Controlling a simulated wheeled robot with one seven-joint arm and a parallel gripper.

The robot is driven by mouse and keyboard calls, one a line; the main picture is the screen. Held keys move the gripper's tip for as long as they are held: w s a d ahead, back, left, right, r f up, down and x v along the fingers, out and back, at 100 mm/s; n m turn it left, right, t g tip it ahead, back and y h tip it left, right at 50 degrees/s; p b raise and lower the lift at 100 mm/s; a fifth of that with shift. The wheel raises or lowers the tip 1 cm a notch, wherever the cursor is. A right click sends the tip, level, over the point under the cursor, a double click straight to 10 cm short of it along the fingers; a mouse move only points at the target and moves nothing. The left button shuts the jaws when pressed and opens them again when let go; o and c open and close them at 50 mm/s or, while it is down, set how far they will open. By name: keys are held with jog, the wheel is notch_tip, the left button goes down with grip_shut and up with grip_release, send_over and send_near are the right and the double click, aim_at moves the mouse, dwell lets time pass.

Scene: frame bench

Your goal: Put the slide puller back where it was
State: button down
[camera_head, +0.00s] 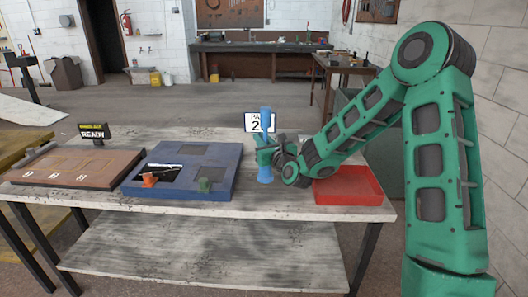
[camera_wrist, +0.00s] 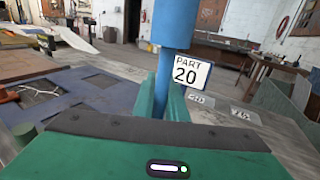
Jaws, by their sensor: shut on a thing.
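The slide puller (camera_head: 265,121) is a blue upright tool with a thick cylinder at the top, a thin shaft and a wider foot. My gripper (camera_head: 266,156) is shut on its shaft, below the cylinder. In the wrist view the slide puller (camera_wrist: 172,25) rises between the green fingers of my gripper (camera_wrist: 163,105). Its foot is near the tabletop, right of the blue frame; I cannot tell whether it touches. The wrist view hides the foot.
The blue frame (camera_head: 222,188) has dark openings, an orange knob (camera_head: 149,180) and a green knob (camera_head: 204,185). A brown numbered board (camera_head: 110,163) lies left, with a READY sign (camera_head: 93,134) behind. A red tray (camera_head: 348,198) is right. A PART 20 sign (camera_wrist: 190,72) stands behind the puller.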

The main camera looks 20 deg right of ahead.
jog(key=shift+d+f, duration=0.25)
jog(key=shift+f, duration=0.8)
jog(key=shift+d+f, duration=0.25)
jog(key=shift+f, duration=0.9)
jog(key=c, duration=1.8)
grip_release()
jog(key=shift+f, duration=0.1)
jog(key=shift+o, duration=0.2)
